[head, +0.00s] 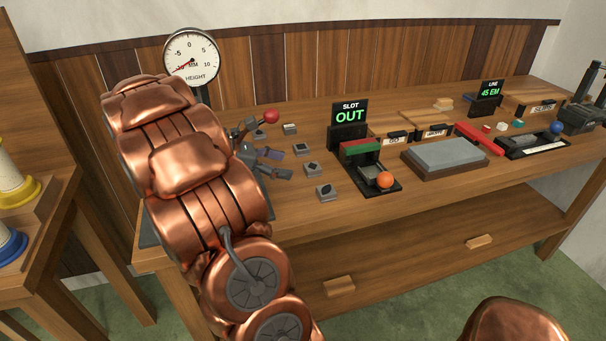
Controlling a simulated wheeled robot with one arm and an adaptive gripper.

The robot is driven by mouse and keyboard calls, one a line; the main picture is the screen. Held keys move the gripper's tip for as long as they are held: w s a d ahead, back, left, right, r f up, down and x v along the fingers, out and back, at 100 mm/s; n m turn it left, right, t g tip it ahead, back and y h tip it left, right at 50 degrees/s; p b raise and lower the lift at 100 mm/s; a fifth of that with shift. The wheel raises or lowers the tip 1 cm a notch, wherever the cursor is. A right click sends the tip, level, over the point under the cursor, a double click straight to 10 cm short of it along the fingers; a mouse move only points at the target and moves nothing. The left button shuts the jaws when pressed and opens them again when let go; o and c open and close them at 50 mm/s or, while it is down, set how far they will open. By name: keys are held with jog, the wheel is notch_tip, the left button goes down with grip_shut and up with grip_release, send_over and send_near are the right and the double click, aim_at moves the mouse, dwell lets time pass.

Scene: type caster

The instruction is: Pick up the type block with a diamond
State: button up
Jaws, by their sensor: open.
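Several small grey type blocks sit on the bench to the right of my arm. One is at the front (325,192), one behind it (312,169), one further back (302,150) and one at the rear (290,129). They bear dark marks on top, too small to tell which is a diamond. My gripper (280,162) is open, low over the bench, just left of the middle blocks. Its grey fingers point right. I see nothing held between them. My copper arm hides the bench behind it.
A dial height gauge (191,55) stands behind my arm, with a red ball (271,116) near the gripper. Right of the blocks are the slot device with its "OUT" sign (350,114), an orange ball (385,180) and a grey stone slab (444,155).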

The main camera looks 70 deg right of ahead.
aim_at(313, 166)
jog(key=shift+w+d+f, duration=0.15)
jog(key=shift+d, duration=0.25)
jog(key=shift+w+d+f, duration=0.1)
jog(key=shift+d, duration=0.3)
jog(key=shift+s+d+g+h, duration=0.15)
jog(key=shift+d+g+h, duration=0.1)
jog(key=shift+g+h, duration=0.05)
jog(key=shift+s+x, duration=0.25)
jog(key=shift+x, duration=3.45)
jog(key=shift+a+r, duration=0.15)
jog(key=shift+a, duration=0.05)
jog(key=shift+c, duration=0.3)
grip_shut()
